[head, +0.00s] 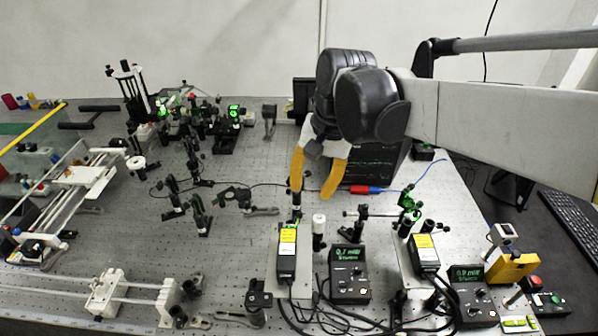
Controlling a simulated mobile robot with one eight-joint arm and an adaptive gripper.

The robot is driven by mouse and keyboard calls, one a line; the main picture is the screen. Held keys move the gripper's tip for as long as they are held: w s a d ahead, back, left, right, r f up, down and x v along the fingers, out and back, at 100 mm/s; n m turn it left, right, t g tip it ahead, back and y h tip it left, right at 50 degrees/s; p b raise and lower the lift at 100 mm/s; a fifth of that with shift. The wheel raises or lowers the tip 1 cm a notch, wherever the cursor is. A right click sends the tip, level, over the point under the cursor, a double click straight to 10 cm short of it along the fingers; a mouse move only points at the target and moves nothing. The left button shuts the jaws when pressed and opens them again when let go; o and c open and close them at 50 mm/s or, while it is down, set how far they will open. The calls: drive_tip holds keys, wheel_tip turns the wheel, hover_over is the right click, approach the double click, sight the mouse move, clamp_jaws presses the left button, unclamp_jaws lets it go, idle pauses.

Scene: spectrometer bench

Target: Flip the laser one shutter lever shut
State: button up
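Two black laser boxes with yellow and white labels stand at the front of the bench, one near the middle (287,262) and one to its right (424,252). I cannot tell which is laser one. Small posts and fittings stand at the far end of each box; a shutter lever is too small to make out. My gripper (311,194) has two orange fingers pointing down, spread apart with nothing between them. In the picture it is above and beyond the middle laser box, near a dark post (296,205) at its far end.
Two black meters with green displays (349,274) (473,295) stand beside the lasers. A white-topped post (319,228) stands close to the middle laser. A red and blue tool (368,190) lies right of my gripper. Optics posts (198,212) crowd the left; cables run along the front.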

sight(300, 213)
drive_tip(key=a+f+b, duration=0.1)
drive_tip(key=f, duration=0.2)
drive_tip(key=f+b, duration=0.1)
drive_tip(key=f, duration=0.3)
drive_tip(key=a+f+b, duration=0.1)
drive_tip(key=f, duration=0.2)
drive_tip(key=shift+w+a+f, duration=0.3)
drive_tip(key=shift+w+f, duration=0.05)
clamp_jaws()
